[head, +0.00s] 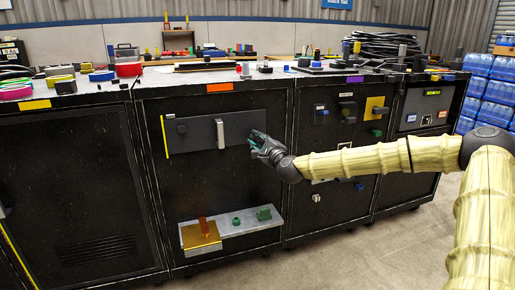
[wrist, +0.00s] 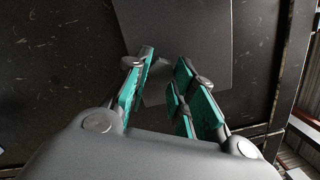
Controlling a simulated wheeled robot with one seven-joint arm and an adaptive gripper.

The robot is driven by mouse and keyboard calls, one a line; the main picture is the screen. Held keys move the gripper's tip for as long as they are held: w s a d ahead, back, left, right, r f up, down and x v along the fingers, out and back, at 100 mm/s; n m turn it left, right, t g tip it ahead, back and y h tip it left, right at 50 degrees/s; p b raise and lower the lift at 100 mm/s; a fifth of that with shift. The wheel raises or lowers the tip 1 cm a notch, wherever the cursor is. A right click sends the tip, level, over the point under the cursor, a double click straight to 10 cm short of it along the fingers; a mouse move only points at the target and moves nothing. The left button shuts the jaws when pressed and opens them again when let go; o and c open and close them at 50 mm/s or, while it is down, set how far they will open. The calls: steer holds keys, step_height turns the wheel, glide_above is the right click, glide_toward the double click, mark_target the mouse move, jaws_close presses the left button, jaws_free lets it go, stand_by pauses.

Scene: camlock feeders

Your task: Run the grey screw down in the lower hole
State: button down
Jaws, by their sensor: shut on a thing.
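The dark grey plate (head: 195,136) is on the front of the black cabinet, and it also shows in the wrist view (wrist: 185,30). My gripper (head: 256,142) is at the plate's right end. In the wrist view my gripper (wrist: 162,78) has its teal pads shut on a small grey piece (wrist: 156,94), which looks like the grey screw. The pads cover most of it, so its depth cannot be told. The lower hole cannot be made out in either view; the fingers and the screw are in front of that area.
A light grey upright bar (head: 220,133) stands out from the plate left of my gripper, and a dark round knob (head: 181,129) is farther left. Below, a shelf (head: 235,228) carries a yellow block (head: 201,237) and green parts (head: 264,213). The cabinet front between is clear.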

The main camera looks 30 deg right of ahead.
steer(key=shift+s+a+f, duration=0.15)
steer(key=shift+f, duration=0.2)
steer(key=shift+f, duration=0.1)
steer(key=shift+f+m+b, duration=0.25)
steer(key=shift+m+b, duration=0.35)
steer(key=shift+b, duration=0.55)
steer(key=m+b, duration=0.4)
steer(key=b, duration=0.2)
steer(key=shift+r+h, duration=0.2)
steer(key=shift+h, duration=0.2)
